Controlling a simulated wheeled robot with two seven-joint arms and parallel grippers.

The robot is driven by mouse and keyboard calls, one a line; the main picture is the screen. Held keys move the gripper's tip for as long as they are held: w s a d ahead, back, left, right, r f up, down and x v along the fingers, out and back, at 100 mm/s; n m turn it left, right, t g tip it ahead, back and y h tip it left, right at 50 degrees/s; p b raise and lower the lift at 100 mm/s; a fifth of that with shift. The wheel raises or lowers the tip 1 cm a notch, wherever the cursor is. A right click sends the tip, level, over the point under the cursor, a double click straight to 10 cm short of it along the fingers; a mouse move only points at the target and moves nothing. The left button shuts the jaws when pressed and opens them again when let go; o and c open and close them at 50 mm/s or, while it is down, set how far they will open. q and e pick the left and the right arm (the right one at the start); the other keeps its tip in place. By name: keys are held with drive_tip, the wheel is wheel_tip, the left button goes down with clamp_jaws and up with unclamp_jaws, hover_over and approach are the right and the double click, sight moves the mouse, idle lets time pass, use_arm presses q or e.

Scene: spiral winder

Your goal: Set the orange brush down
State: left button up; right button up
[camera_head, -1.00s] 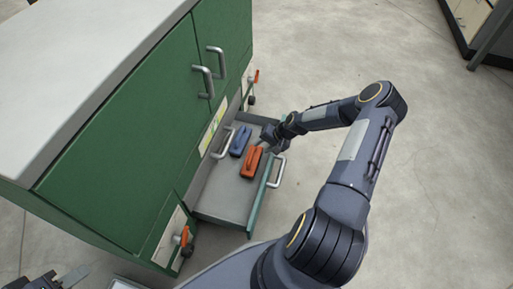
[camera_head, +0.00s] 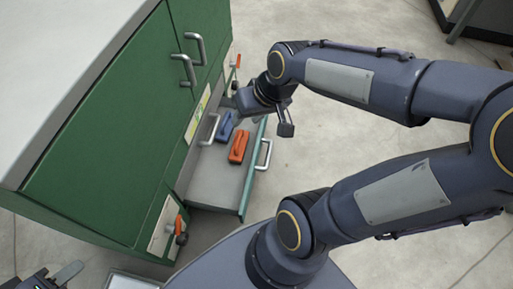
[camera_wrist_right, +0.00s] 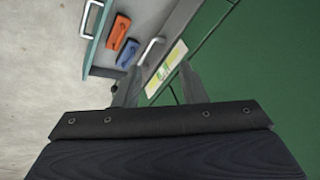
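The orange brush (camera_head: 239,146) lies in the open drawer (camera_head: 212,178) beside a blue brush (camera_head: 224,126). Both brushes also show in the right wrist view, the orange one (camera_wrist_right: 118,31) above the blue one (camera_wrist_right: 128,53). My right gripper (camera_head: 262,114) is above the far end of the drawer, apart from both brushes. In the right wrist view its two fingers (camera_wrist_right: 159,80) are spread with nothing between them. My left gripper (camera_head: 48,277) is partly visible at the bottom left corner, far from the brushes; its opening is unclear.
The green cabinet (camera_head: 95,165) with a pale top (camera_head: 60,65) stands on the left. The drawer's front handle (camera_head: 264,155) sticks out to the right. Orange-handled tools hang at the cabinet's near side (camera_head: 180,230) and far side (camera_head: 237,63). The concrete floor (camera_head: 330,150) right of the drawer is clear.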

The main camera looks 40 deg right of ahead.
drive_tip(key=s+a+r+n+t+y, duration=0.1)
drive_tip(key=s+a, duration=0.3)
drive_tip(key=s, duration=0.5)
drive_tip(key=shift+a+y, duration=0.3)
drive_tip(key=shift+a, duration=0.05)
drive_tip(key=shift+r, duration=0.15)
